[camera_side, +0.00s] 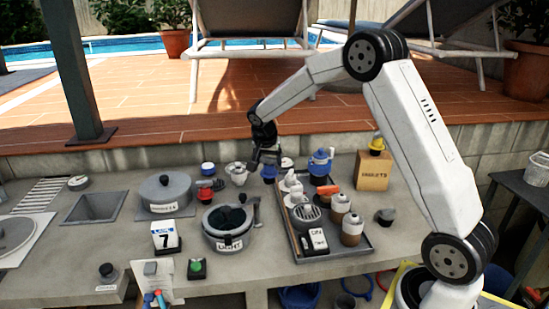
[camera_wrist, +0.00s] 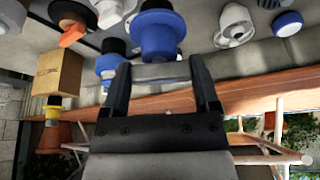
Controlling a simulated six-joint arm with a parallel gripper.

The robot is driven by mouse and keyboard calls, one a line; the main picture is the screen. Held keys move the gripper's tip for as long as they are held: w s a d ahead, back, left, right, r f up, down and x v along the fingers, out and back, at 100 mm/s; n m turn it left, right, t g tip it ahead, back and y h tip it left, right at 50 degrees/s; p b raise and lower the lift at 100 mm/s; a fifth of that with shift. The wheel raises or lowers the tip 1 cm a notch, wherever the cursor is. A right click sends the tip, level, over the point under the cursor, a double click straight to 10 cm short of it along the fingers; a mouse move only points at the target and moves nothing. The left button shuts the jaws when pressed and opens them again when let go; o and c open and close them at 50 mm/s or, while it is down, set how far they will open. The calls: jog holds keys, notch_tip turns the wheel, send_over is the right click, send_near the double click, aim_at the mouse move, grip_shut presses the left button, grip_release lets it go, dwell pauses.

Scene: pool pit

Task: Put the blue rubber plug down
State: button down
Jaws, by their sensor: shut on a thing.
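The blue rubber plug (camera_side: 268,173) is below my gripper (camera_side: 266,158) in the side view, close over the counter behind the tray. A gap between plug and counter cannot be made out. In the wrist view the plug (camera_wrist: 157,35) is blue with a dark top part, at the ends of my gripper's fingers (camera_wrist: 159,72). My gripper is shut on it. The exact contact of the fingers is partly hidden.
A dark tray (camera_side: 365,242) with several valves and cups lies to the right, with a blue-and-black fitting (camera_side: 320,163) at its back. A cardboard box (camera_side: 373,172) stands further right.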

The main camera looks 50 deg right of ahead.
jog(key=w+d+f, duration=0.2)
jog(key=w+f, duration=0.4)
dwell(0.3)
jog(key=shift+w+f, duration=0.2)
jog(key=shift+w+f, duration=0.15)
jog(key=shift+f, duration=1.55)
jog(key=shift+f, duration=0.2)
grip_release()
jog(key=shift+r, duration=0.1)
jog(key=v, duration=1.2)
